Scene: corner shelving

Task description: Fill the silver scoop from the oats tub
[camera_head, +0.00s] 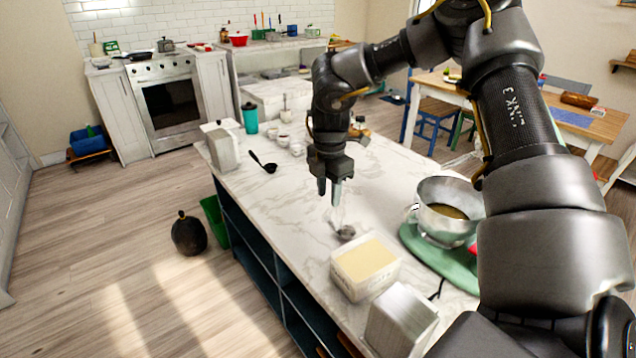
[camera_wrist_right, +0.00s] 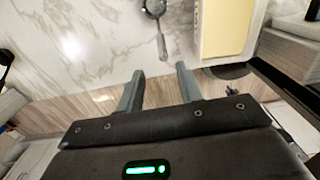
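The silver scoop (camera_head: 346,233) lies on the marble counter, just beyond the oats tub. In the right wrist view its bowl is at the top edge and its handle (camera_wrist_right: 163,46) points toward the gap between my fingers. The oats tub (camera_head: 348,287) is a pale open box filled with pale yellow contents. It also shows in the right wrist view (camera_wrist_right: 244,28), to the right of the scoop. My right gripper (camera_head: 329,190) points down above the counter near the scoop, open and empty; its fingers (camera_wrist_right: 160,72) stand apart. My left gripper is not in view.
A metal bowl (camera_head: 440,222) sits on a green base (camera_head: 452,268) right of the tub. A grey-white box (camera_head: 402,318) stands at the near counter edge. A black ladle (camera_head: 265,164), small white cups (camera_head: 290,146) and a teal tumbler (camera_head: 250,118) are farther back.

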